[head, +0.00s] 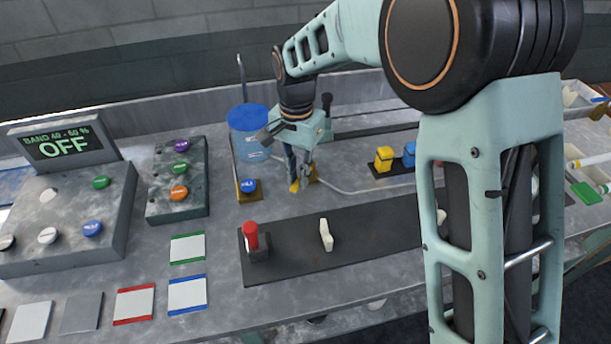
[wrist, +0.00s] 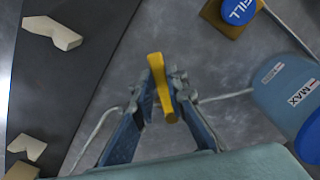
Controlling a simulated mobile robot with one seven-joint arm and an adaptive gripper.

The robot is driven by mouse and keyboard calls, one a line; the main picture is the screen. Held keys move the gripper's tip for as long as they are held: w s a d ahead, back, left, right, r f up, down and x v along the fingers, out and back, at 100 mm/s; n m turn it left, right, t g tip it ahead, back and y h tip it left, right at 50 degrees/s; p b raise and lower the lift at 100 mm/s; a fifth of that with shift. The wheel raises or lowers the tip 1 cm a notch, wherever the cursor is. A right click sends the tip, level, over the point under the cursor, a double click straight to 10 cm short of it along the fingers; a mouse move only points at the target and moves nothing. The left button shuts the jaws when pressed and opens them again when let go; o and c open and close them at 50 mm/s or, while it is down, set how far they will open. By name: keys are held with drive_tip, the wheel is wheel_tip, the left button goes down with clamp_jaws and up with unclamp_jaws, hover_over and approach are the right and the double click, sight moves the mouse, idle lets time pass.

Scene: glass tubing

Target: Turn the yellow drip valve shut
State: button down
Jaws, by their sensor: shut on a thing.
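The yellow drip valve (wrist: 159,78) shows in the wrist view as a yellow bar handle between the fingers of my gripper (wrist: 163,92). My gripper is shut on it, with a finger on each side. In the head view, my gripper (head: 297,182) points down at the valve (head: 295,186), of which only small yellow parts show beside the fingers. A thin pale tube (wrist: 228,96) runs from the valve area toward the blue container (wrist: 285,90). The valve's base is mostly hidden, and I cannot tell whether the valve is open or shut.
A blue-lidded container (head: 250,118) and a blue FILL button (head: 248,185) stand close left of my gripper. A dark strip (head: 375,232) with a red-topped piece (head: 251,236) and a white piece (head: 326,235) lies in front. A display (head: 63,145) reads OFF.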

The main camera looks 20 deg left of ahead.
drive_tip(key=a+m, duration=0.1)
drive_tip(key=m, duration=0.1)
drive_tip(key=a+m, duration=0.1)
drive_tip(key=shift+w+a+r+m+p, duration=0.1)
drive_tip(key=shift+w+m+p, duration=0.3)
drive_tip(key=shift+w+a+m, duration=0.25)
drive_tip(key=shift+a+m, duration=0.15)
drive_tip(key=shift+m, duration=0.5)
drive_tip(key=shift+w+a+m+p, duration=0.35)
drive_tip(key=shift+w+m+p, duration=0.1)
drive_tip(key=shift+m, duration=0.5)
drive_tip(key=shift+w+a+m+p, duration=0.35)
drive_tip(key=shift+w+m+p, duration=0.1)
drive_tip(key=shift+m, duration=0.5)
drive_tip(key=c, duration=1.9)
unclamp_jaws()
drive_tip(key=shift+c, duration=0.2)
wheel_tip(320, 180, up, 12)
